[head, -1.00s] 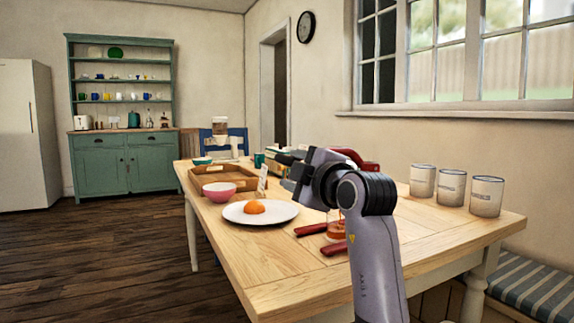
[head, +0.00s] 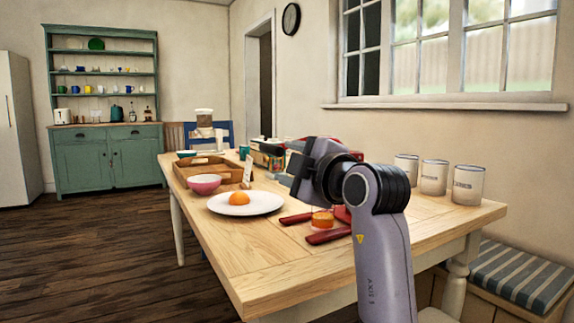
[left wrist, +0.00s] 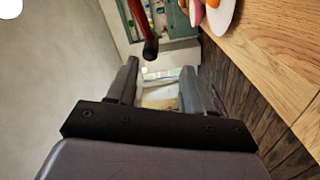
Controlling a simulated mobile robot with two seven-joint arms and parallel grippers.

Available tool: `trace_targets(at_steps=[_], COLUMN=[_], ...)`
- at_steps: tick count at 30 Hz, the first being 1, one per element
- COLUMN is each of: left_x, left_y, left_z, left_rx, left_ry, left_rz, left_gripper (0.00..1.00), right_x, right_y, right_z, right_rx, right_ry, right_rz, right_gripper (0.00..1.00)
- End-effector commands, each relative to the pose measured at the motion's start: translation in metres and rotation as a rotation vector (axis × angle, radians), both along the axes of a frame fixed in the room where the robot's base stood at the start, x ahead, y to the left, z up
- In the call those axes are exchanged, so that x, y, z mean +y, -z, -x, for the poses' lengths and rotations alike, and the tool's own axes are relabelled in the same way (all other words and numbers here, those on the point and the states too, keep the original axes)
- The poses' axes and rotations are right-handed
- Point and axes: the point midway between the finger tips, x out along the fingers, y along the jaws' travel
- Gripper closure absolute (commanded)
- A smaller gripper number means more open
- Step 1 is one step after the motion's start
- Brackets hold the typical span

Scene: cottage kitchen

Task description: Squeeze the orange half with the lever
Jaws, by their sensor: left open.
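An orange half (head: 239,198) lies cut side down on a white plate (head: 272,203) on the table. The red press (head: 342,214) stands right of the plate, largely hidden behind my left arm. An orange-coloured piece (head: 322,216) shows at it, between red feet (head: 327,236). My left gripper (head: 285,168) is above the table in front of the press, open and empty. In the left wrist view a red lever (left wrist: 138,18) with a dark knob (left wrist: 151,47) comes down from the top, just beyond the open fingers (left wrist: 160,82). My right gripper is not in view.
A pink bowl (head: 203,184) and a wooden tray (head: 221,168) stand left of the press, behind the plate. Several white canisters, one here (head: 434,178), stand at the table's right side. The table's near corner (head: 262,285) is clear.

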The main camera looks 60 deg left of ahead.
Motion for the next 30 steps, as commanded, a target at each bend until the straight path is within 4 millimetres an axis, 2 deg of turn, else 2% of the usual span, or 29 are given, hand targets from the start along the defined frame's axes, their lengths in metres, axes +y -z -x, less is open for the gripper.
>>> trace_targets(at_steps=[18, 30], left_x=[-0.043, -0.05], left_y=[0.001, 0.001], left_z=[0.003, 0.003], left_rx=[-0.001, 0.002], left_ry=[0.002, 0.006], left_rz=[0.0, 0.002], left_gripper=[0.49, 0.49], right_x=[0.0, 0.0], right_y=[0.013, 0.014], right_z=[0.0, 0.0], right_rx=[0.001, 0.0], right_ry=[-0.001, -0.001], right_rz=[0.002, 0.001], right_gripper=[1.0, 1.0])
